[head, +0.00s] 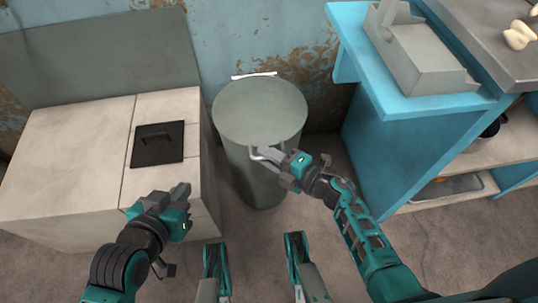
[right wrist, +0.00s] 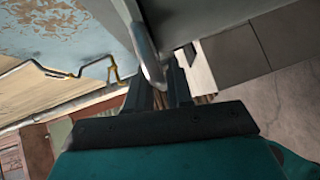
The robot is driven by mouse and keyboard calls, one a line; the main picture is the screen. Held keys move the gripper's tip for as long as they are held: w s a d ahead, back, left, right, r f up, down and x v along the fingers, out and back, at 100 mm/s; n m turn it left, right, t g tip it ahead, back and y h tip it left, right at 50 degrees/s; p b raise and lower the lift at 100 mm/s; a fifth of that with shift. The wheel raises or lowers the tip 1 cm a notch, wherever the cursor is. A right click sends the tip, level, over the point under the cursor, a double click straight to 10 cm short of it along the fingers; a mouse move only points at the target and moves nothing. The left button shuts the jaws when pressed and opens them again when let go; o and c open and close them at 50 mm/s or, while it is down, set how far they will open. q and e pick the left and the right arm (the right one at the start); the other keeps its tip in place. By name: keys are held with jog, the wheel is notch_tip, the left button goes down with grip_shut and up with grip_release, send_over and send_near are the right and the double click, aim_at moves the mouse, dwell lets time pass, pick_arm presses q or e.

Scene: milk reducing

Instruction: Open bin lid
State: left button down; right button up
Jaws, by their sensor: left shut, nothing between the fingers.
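The grey-green bin (head: 262,178) stands against the wall, with its round lid (head: 258,105) lying flat and closed on top. My right gripper (head: 268,155) is at the front edge of the lid, by a light metal handle. In the right wrist view the curved metal handle (right wrist: 149,58) comes down between the dark fingers (right wrist: 160,88); I cannot tell whether they are closed tight on it. My left gripper (head: 181,191) is shut and empty, left of the bin, in front of the tiled counter.
The tiled counter (head: 70,150) with a dark square plate (head: 157,144) is left of the bin. A blue unit (head: 385,150) carrying a grey box-like device (head: 420,70) is close on the right. A thin white strip (head: 254,76) lies behind the lid.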

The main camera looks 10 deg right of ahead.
grip_shut()
pick_arm(q)
jog(key=shift+s+f, duration=0.1)
jog(key=shift+a, duration=0.1)
pick_arm(e)
jog(key=shift+r, duration=0.1)
